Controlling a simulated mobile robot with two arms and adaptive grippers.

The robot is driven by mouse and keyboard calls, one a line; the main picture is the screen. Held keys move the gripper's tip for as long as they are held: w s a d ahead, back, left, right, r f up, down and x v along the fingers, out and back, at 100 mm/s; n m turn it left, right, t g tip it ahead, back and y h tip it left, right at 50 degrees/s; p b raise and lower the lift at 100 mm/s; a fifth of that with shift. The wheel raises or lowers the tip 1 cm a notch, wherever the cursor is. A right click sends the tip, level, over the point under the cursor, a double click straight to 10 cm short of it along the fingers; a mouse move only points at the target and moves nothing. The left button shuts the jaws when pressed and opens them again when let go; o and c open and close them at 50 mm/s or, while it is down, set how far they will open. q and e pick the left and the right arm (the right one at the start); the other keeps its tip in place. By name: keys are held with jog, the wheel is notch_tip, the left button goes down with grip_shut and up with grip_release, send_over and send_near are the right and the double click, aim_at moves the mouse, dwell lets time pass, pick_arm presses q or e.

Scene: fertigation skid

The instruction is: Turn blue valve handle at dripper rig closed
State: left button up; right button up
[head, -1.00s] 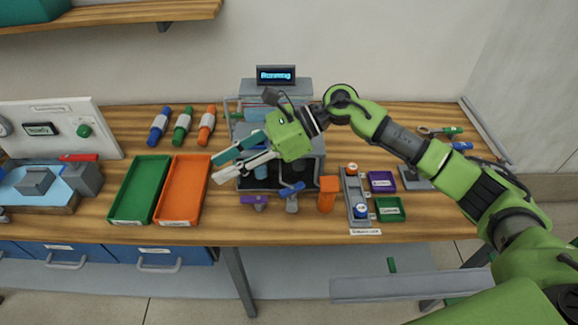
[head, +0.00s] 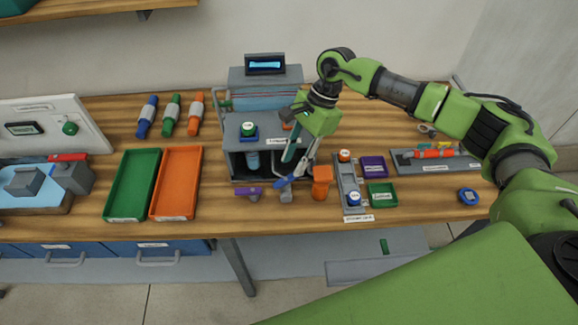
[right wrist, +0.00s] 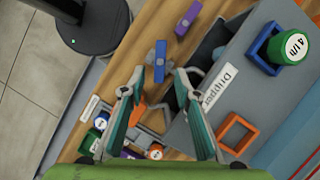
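The dripper rig (head: 240,160) is a grey box at the back middle of the bench, labelled "Dripper" in the right wrist view. The blue valve handle (head: 281,184) is at its front, between a purple handle (head: 251,193) and an orange one (head: 322,176). In the right wrist view the blue handle (right wrist: 160,62) is a short bar ahead of my fingertips, roughly in line with the gap. My right gripper (head: 288,168) is open and empty, pointing down beside the rig's front. I cannot tell whether a finger touches the handle. My left gripper is not in view.
A green-capped emitter (head: 248,130) sits in a blue square on the rig's top. Right of the valves are a grey rack (head: 341,170) and purple (head: 373,167) and green (head: 382,195) boxes. Green (head: 133,185) and orange (head: 178,182) trays lie to the left.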

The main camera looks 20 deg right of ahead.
aim_at(286, 179)
jog(key=p+x, duration=0.1)
jog(key=x, duration=0.2)
jog(key=shift+a+f, duration=0.35)
jog(key=shift+f, duration=0.4)
grip_shut()
